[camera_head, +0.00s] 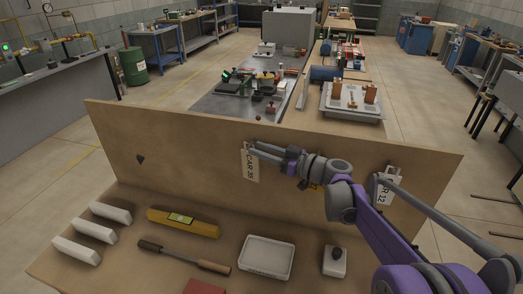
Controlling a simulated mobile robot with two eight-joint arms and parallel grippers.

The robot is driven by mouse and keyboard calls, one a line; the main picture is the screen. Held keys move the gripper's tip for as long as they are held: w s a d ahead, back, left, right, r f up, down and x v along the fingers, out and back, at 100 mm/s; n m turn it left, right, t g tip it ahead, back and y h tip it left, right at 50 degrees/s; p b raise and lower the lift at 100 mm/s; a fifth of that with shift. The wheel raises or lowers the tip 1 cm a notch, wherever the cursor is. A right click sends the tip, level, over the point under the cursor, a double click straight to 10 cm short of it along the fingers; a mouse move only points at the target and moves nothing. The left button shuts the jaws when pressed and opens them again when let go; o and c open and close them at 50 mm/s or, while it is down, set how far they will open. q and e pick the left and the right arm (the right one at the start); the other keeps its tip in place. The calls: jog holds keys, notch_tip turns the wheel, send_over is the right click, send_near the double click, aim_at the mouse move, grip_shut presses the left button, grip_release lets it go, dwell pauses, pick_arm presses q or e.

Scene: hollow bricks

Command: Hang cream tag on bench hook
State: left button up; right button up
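A cream tag (251,171) with dark lettering that looks like "CAR 35" hangs upright in front of the bench's backboard, near its middle. My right gripper (255,150) reaches in from the right, with its fingertips at the tag's upper part. The fingers overlap the tag, and I cannot tell whether they are closed on it or what bears its top. A second pale tag (384,194), lettered like "CAR 12", hangs at the right of the board, partly behind my arm. A small dark hook-like piece (141,159) is on the board's left. My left gripper is not in view.
On the bench (138,262) lie several white blocks (83,229), a yellow level (183,222), a dark tool with a brown handle (185,257), a white tray (266,257), a white block with a dark knob (334,261) and a red item (204,287). The backboard's left half is mostly clear.

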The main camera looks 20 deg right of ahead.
jog(key=shift+o, duration=0.4)
notch_tip(320, 180, up, 10)
jog(key=p, duration=0.1)
jog(key=s+a+f+m+g+h, duration=0.25)
jog(key=s+a+f, duration=0.25)
jog(key=s+f, duration=0.35)
jog(key=s+a+f+m+g+h, duration=0.1)
jog(key=s+a+f+g+h, duration=0.25)
jog(key=s+f, duration=0.5)
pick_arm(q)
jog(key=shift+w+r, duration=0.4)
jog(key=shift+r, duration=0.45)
pick_arm(e)
jog(key=s+d+f+m+g+h, duration=0.1)
jog(key=s+d+f+m+h, duration=0.1)
jog(key=s+f, duration=0.4)
jog(key=s+d+f+m+h, duration=0.2)
jog(key=s+f, duration=0.4)
jog(key=s, duration=0.3)
jog(key=shift+d+f+m+g+h, duration=0.15)
jog(key=shift+d+m+g+h, duration=0.25)
jog(key=shift+d+h, duration=0.45)
